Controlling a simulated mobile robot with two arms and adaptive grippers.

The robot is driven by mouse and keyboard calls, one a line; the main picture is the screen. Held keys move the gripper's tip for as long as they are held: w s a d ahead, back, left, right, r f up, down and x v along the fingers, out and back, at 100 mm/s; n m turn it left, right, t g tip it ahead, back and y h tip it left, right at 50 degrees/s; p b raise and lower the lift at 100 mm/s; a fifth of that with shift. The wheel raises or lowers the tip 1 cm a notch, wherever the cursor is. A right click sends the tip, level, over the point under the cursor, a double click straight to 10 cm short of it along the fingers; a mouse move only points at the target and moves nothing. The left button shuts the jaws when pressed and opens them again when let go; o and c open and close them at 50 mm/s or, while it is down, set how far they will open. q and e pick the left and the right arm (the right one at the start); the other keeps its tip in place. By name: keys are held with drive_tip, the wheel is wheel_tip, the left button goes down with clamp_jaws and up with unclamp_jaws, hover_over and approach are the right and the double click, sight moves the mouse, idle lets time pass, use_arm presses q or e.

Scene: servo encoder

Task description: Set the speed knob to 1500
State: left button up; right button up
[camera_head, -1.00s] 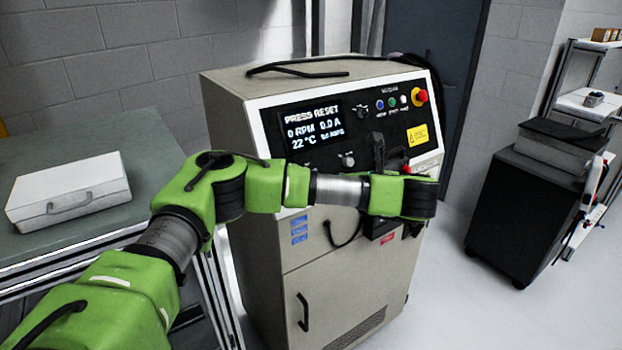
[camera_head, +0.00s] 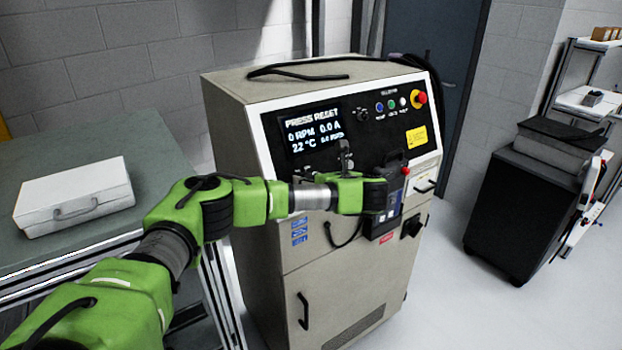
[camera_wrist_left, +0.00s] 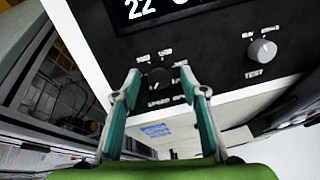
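The black speed knob (camera_wrist_left: 158,77) sits on the dark panel under the display in the left wrist view. Small white labels ring it; its pointer direction is too small to read. My left gripper (camera_wrist_left: 167,88) is open and empty, its teal fingers apart, with the knob showing between the fingertips. I cannot tell whether either finger touches it. In the head view my left arm reaches across the front of the machine, and its wrist hides part of the lower panel. The display (camera_head: 313,131) reads PRESS RESET, 0 RPM, 0.0 A, 22 °C. My right gripper is not in view.
A grey TEST knob (camera_wrist_left: 262,50) is to the right of the black knob. A red emergency button (camera_head: 419,97) and several small buttons are at the upper right of the cabinet (camera_head: 335,270). A white case (camera_head: 75,193) lies on the bench at left. A black cart (camera_head: 520,205) stands right.

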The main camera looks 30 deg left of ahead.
use_arm(q)
drive_tip(key=c, duration=1.1)
